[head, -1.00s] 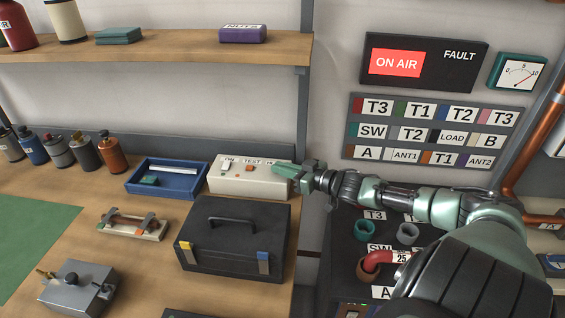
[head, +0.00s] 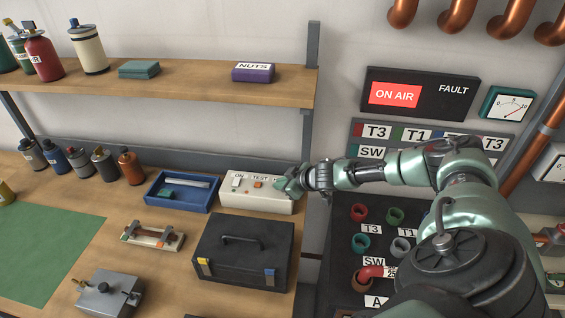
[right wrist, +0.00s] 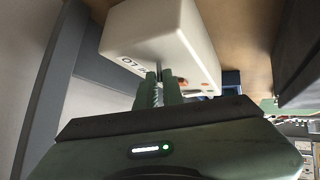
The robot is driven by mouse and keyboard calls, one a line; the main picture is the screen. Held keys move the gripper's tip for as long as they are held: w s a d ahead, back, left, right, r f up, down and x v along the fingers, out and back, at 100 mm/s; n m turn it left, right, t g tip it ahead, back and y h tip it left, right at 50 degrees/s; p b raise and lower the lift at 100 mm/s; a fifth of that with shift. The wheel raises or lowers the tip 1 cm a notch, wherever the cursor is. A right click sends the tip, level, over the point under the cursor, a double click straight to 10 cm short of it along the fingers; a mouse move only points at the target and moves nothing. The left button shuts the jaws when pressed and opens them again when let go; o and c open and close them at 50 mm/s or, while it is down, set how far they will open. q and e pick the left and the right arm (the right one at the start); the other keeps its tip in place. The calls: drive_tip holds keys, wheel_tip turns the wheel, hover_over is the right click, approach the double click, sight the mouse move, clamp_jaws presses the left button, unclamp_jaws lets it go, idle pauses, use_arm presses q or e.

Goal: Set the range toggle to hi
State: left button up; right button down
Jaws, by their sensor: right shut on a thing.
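The white switch box (head: 256,205) stands at the back of the workbench, with ON and TEST labels, a white switch and an orange button on top. My right gripper (head: 283,186) is at the right end of its top and covers the range toggle in the head view. In the right wrist view, the box (right wrist: 160,25) has a LO label (right wrist: 131,65) beside the fingers. There my right gripper (right wrist: 158,80) is shut on the small, thin toggle lever (right wrist: 158,72), which is mostly hidden. The toggle's exact tilt cannot be told. My left gripper is not in view.
A blue tray (head: 181,208) stands left of the box, and a black toolbox (head: 243,262) stands in front of it. A shelf (head: 190,94) hangs above. A shelf post (head: 306,150) rises behind my right gripper. The label panel (head: 350,140) is to the right.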

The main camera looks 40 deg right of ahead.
drive_tip(key=shift+w+g+h+p, duration=0.15)
drive_tip(key=shift+g+h+p, duration=0.15)
drive_tip(key=shift+g, duration=0.1)
idle(0.3)
drive_tip(key=c, duration=1.5)
unclamp_jaws()
drive_tip(key=shift+a, duration=0.1)
drive_tip(key=shift+c, duration=0.2)
drive_tip(key=b+v, duration=0.1)
drive_tip(key=v, duration=0.6)
drive_tip(key=shift+b, duration=0.35)
drive_tip(key=shift+s+r, duration=0.3)
drive_tip(key=shift+s, duration=0.05)
